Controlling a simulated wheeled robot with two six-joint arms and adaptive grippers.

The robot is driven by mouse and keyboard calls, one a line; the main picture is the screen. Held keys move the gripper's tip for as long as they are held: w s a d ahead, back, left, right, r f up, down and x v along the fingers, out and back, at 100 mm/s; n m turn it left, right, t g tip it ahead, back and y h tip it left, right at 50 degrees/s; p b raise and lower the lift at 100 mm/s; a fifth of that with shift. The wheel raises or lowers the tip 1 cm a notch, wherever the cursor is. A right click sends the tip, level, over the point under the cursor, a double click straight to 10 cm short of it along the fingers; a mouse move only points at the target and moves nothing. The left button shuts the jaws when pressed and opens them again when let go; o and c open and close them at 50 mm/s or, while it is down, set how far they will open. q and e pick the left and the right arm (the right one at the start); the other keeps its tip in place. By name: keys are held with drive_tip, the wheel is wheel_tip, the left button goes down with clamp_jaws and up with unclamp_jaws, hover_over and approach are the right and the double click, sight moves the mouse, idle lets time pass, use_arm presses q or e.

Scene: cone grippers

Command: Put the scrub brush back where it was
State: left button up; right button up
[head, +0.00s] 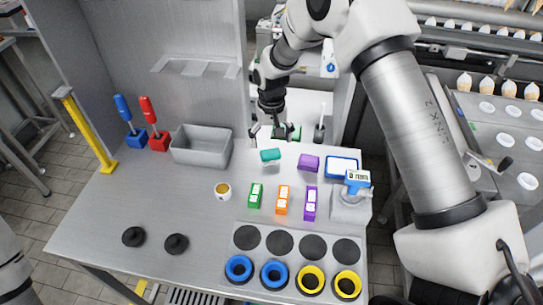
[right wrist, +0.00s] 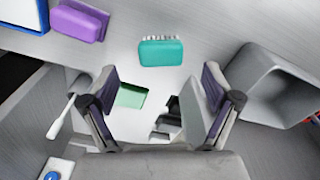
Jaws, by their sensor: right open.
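The scrub brush looks to be the teal block (head: 270,155) with pale bristles along one edge. It lies on the grey table near the back edge and also shows at the top middle of the right wrist view (right wrist: 161,53). My right gripper (head: 272,132) is open and empty, just behind the brush in the head view. In the right wrist view its fingers (right wrist: 160,80) are spread, with the brush beyond their tips and apart from them. A green patch (right wrist: 131,96) shows between the fingers. My left gripper is not in view.
A purple block (head: 308,162) and a blue-rimmed tray (head: 341,160) stand right of the brush. A grey bin (head: 201,146) stands left. Green, orange and purple labelled items (head: 283,199) and a small cup (head: 222,190) lie in front.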

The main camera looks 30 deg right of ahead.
sight(272, 155)
drive_tip(key=shift+r+b, duration=0.35)
drive_tip(key=shift+r, duration=2.05)
